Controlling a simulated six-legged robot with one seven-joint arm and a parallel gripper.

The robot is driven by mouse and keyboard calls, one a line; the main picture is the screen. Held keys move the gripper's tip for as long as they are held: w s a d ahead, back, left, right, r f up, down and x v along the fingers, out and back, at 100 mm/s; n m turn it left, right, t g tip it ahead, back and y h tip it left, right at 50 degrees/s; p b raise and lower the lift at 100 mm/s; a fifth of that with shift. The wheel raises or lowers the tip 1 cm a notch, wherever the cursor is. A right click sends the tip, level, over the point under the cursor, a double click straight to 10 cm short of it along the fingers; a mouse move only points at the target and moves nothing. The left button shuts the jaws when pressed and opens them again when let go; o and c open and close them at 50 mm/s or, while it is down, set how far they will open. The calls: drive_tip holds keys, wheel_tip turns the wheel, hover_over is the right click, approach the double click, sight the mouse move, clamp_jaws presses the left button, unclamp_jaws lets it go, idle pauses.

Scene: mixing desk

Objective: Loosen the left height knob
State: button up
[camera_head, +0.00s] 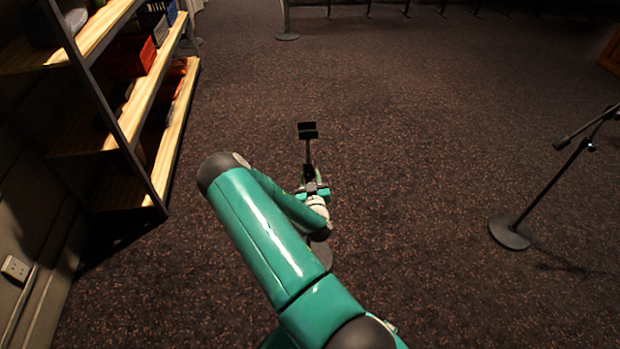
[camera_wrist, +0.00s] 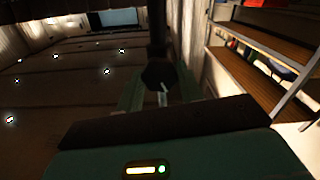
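A black microphone stand (camera_head: 548,190) stands at the right of the head view, with a round base and a tilted upper bar. A small joint on it (camera_head: 590,146) is too small to make out as a knob. My green arm reaches forward over the floor from the bottom of the head view. My gripper (camera_head: 307,131) is at its far end, well left of the stand and apart from it.
Wooden shelves (camera_head: 150,95) with crates stand along the left wall; they also show in the wrist view (camera_wrist: 255,65).

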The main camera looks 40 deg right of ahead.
drive_tip(key=shift+n, duration=0.4)
drive_tip(key=n, duration=1.2)
drive_tip(key=shift+n, duration=0.3)
idle(0.5)
drive_tip(key=o, duration=1)
drive_tip(key=shift+a, duration=0.1)
drive_tip(key=v, duration=1.3)
drive_tip(key=shift+s+a, duration=0.25)
drive_tip(key=shift+s, duration=0.05)
